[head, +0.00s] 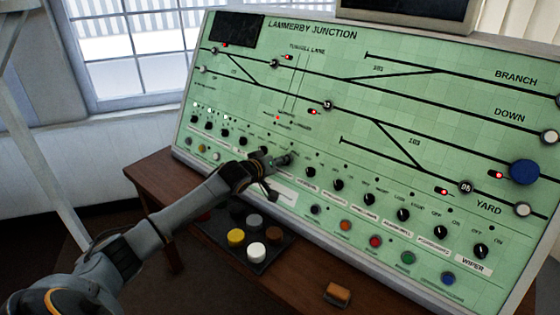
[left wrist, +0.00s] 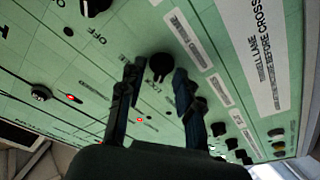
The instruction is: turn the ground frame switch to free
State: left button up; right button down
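The green panel (head: 330,135) headed "LAMMERBY JUNCTION" carries a row of black rotary switches along its lower part. In the left wrist view one black knob (left wrist: 160,64) with a light pointer mark sits between the two fingertips of my left gripper (left wrist: 157,76). The fingers stand apart, one on each side of the knob; whether they touch it I cannot tell. Its lettering is too blurred to read surely. In the head view my left gripper (head: 280,158) is at the panel's lower middle and hides this knob. My right gripper is not in view.
More black knobs (head: 403,214) run to the right, with coloured buttons (head: 375,241) below them. A dark tray (head: 265,255) with yellow, white and other round caps lies on the wooden desk (head: 300,285) below my left arm. An orange-brown block (head: 338,294) lies on the desk.

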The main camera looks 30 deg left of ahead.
pick_arm(q)
jog(key=c, duration=0.5)
jog(key=shift+s, duration=0.15)
grip_shut()
jog(key=shift+r, duration=0.15)
jog(key=m+p, duration=0.1)
jog(key=m, duration=0.2)
jog(key=shift+r+h+p, duration=0.1)
jog(key=shift+h+p, duration=0.2)
jog(key=shift+h, duration=0.1)
jog(key=m+h+p, duration=0.1)
jog(key=m+p, duration=0.1)
jog(key=m, duration=0.4)
jog(key=shift+r, duration=0.15)
jog(key=m+h+p, duration=0.1)
jog(key=m+p, duration=0.1)
jog(key=m, duration=0.2)
jog(key=shift+m, duration=0.3)
jog(key=shift+m+p, duration=0.6)
jog(key=shift+m, duration=0.3)
jog(key=shift+d, duration=0.1)
